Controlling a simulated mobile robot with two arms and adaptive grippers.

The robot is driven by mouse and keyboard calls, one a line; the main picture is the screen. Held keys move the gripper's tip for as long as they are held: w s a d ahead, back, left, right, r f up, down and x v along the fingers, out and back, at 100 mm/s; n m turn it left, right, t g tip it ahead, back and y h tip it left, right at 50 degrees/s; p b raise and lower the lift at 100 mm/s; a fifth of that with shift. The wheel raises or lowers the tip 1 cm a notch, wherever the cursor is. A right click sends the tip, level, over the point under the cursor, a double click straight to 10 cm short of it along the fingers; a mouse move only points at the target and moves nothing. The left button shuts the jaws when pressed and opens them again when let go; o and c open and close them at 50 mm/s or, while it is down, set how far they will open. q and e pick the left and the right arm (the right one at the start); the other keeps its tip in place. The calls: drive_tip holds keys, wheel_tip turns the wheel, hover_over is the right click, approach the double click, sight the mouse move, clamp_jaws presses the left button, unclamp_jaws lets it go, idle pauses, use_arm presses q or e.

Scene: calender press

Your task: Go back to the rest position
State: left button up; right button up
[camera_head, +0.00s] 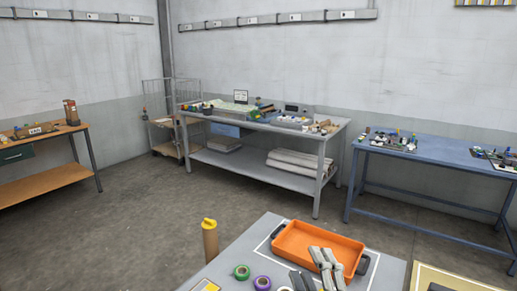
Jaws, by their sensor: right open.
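My right gripper (325,257) comes in at the bottom of the head view, right of centre. Its light grey fingers are over the near part of an orange tray (291,244). It is open, and I see nothing held between its fingers. The near part of the tray is hidden behind it. My left gripper is not in view.
The tray is on a grey table (243,249) with a green roll (241,272) and a purple roll (262,283). A brown cylinder with a yellow top (210,240) stands by its left edge. A grey workbench (262,127), a blue table (432,150) and a wooden bench (45,184) stand farther back. Open floor lies between.

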drive_tip(key=s+d+f+m+g+h, duration=0.35)
drive_tip(key=d+f+m, duration=0.25)
drive_tip(key=f, duration=0.4)
drive_tip(key=s+d+f+m+g, duration=0.2)
drive_tip(key=s+f+m+g, duration=0.3)
drive_tip(key=s+f, duration=0.45)
drive_tip(key=s+d+f+m+g, duration=0.2)
drive_tip(key=s+f+g, duration=0.55)
drive_tip(key=s, duration=0.25)
drive_tip(key=s+f+g+b, duration=0.1)
drive_tip(key=s+f+b, duration=0.15)
drive_tip(key=f, duration=1.35)
drive_tip(key=s+f+b, duration=0.1)
drive_tip(key=f+b, duration=0.2)
drive_tip(key=f, duration=1.4)
drive_tip(key=s+d+f+b, duration=0.1)
drive_tip(key=s+f+b, duration=0.1)
drive_tip(key=s+f, duration=0.6)
drive_tip(key=s+d+f+g+b, duration=0.1)
drive_tip(key=s+f+b, duration=0.1)
drive_tip(key=s+f, duration=0.6)
wheel_tip(320, 180, down, 4)
drive_tip(key=shift+d+r+h, duration=0.1)
drive_tip(key=shift+d+h, duration=0.25)
drive_tip(key=shift+d, duration=0.05)
